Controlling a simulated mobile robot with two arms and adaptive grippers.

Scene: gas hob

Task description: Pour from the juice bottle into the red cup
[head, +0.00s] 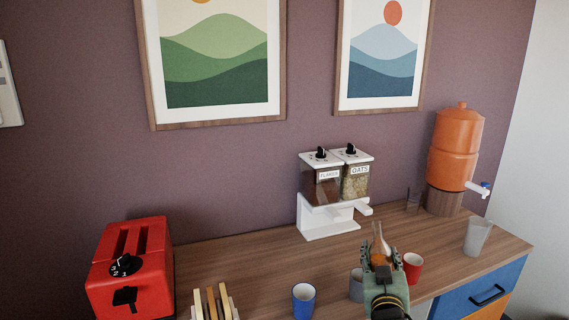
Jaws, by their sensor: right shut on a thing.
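The juice bottle (379,243) is a clear, narrow-necked bottle with orange-brown contents. It shows above and between the fingers of my right gripper (382,262), which is shut on it. The bottle looks roughly upright, and its lower part is hidden by the gripper. The red cup (414,270) stands on the wooden counter just right of the gripper, its left side close to the gripper in the picture. Its rim faces up and its inside looks pale. My left gripper is not in view.
A grey cup (356,287) is partly behind the gripper, with a blue cup (303,303) to its left. A cereal dispenser (328,219), orange drink dispenser (456,150), red toaster (130,262) and toast rack (214,304) also occupy the counter.

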